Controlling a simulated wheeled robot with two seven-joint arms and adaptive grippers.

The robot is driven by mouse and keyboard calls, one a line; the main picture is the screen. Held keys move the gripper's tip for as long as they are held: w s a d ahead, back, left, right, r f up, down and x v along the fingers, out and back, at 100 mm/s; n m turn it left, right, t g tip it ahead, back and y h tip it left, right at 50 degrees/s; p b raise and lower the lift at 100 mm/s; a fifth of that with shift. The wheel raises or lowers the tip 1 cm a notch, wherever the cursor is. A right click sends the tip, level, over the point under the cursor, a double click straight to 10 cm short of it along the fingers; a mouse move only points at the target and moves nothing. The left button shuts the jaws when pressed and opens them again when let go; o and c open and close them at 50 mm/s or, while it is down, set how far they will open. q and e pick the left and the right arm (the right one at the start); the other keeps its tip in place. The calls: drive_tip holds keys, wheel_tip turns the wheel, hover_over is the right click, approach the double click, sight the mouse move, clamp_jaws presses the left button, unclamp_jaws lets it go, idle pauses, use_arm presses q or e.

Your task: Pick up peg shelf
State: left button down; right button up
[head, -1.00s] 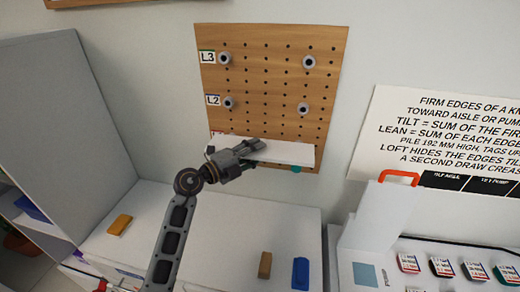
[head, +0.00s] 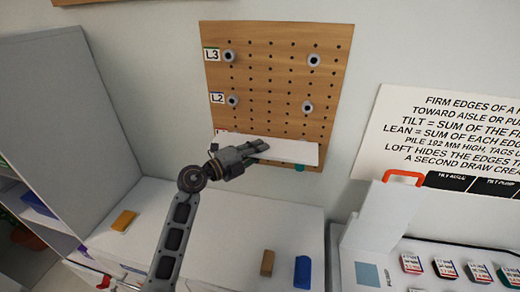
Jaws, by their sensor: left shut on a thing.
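The white peg shelf (head: 292,151) lies level across the lower part of the wooden pegboard (head: 270,75). A teal peg end (head: 299,168) shows under the shelf's right side. Grey pegs sit above at the L3 row (head: 314,60) and the L2 row (head: 307,106). I cannot tell whether the shelf rests on pegs. My right gripper is not in view.
Below is a white surface with an orange-yellow block (head: 124,221), a brown block (head: 267,262) and a blue block (head: 302,272). A grey wardrobe panel (head: 70,110) rises at left.

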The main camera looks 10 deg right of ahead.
use_arm(q)
wheel_tip(320, 180, up, 18)
idle(0.7)
